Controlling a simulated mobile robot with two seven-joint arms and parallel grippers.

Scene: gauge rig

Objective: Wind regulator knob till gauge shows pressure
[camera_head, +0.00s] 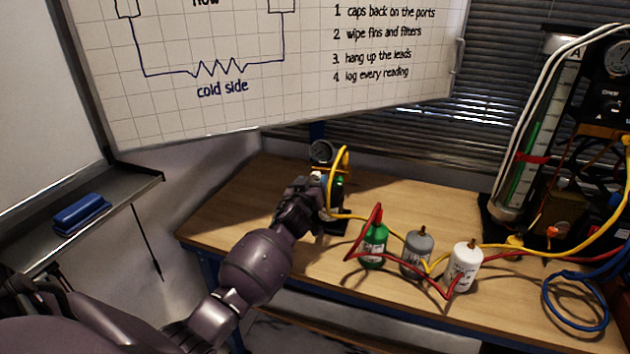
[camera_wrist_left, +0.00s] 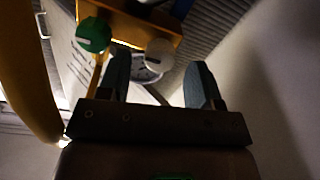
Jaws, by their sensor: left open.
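The round gauge (camera_head: 321,151) stands at the back of the bench; its dial is too small to read. In the left wrist view the gauge (camera_wrist_left: 148,74) is partly hidden behind a pale round knob with a line on it (camera_wrist_left: 160,54). A green knob with a white line (camera_wrist_left: 93,34) sits to its left, by a yellow-orange block (camera_wrist_left: 138,22). I cannot tell for certain which is the regulator knob. My left gripper (camera_wrist_left: 159,58) is open, with the pale knob between its fingertips in the picture; contact cannot be told. My left gripper (camera_head: 313,184) hides much of the rig in the head view.
Green (camera_head: 373,246), grey (camera_head: 418,253) and white (camera_head: 464,266) bottles stand right of the gripper, with red and yellow hoses looping around them. A manifold panel with a tall tube (camera_head: 535,135) stands at the right. A whiteboard (camera_head: 270,60) hangs behind. The back middle of the bench is clear.

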